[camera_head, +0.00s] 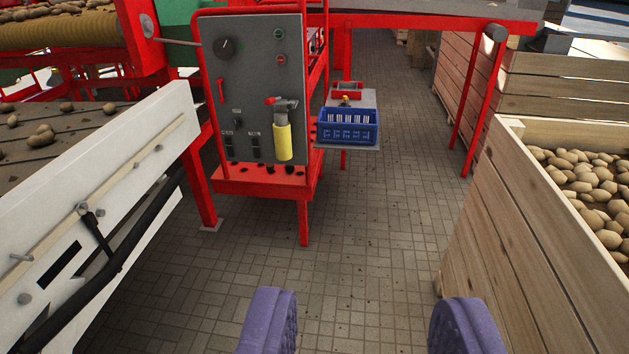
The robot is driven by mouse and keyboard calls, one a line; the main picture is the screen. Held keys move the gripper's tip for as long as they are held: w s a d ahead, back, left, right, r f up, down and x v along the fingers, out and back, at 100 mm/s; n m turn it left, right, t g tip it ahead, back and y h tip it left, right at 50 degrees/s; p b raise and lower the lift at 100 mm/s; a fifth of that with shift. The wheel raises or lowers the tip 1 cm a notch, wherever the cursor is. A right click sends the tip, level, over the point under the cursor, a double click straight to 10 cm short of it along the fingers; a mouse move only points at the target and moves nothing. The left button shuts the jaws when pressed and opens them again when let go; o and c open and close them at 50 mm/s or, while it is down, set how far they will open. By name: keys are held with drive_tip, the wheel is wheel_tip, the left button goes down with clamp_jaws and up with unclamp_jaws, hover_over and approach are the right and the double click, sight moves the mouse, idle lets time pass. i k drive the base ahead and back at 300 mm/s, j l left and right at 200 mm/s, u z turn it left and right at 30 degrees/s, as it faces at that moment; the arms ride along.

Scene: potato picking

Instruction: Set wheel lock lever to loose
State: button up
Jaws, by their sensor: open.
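My gripper (366,322) shows at the bottom edge as two purple ridged fingers. They are wide apart with bare floor between them. No part is plainly marked as the wheel lock lever. A small red lever (220,90) sits upright at the left of the grey control panel (262,60), well ahead of my gripper. A black lever (98,234) hangs from a pivot on the white conveyor side wall (130,165) at the left, pointing down and right. My gripper touches neither. I cannot tell which one is the wheel lock lever or read its setting.
The panel also bears a black dial (225,47) and a yellow cylinder (282,142). A blue basket (347,128) stands on a shelf beside it. A wooden crate (530,220) of potatoes bounds the right. The tiled floor (370,210) between is clear.

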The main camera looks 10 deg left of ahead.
sight(219, 81)
drive_tip(key=i+l+u, duration=0.15)
drive_tip(key=i+u, duration=0.15)
drive_tip(key=i, duration=0.2)
drive_tip(key=i+l+u, duration=0.3)
drive_tip(key=i, duration=0.2)
drive_tip(key=i+l+u, duration=0.3)
drive_tip(key=i+l, duration=0.1)
drive_tip(key=i, duration=0.4)
drive_tip(key=i+l+u, duration=0.1)
drive_tip(key=i, duration=0.4)
drive_tip(key=i+l, duration=0.1)
drive_tip(key=i, duration=0.4)
drive_tip(key=i+l, duration=0.15)
drive_tip(key=i, duration=0.3)
drive_tip(key=i+l+u, duration=0.1)
drive_tip(key=i, duration=0.4)
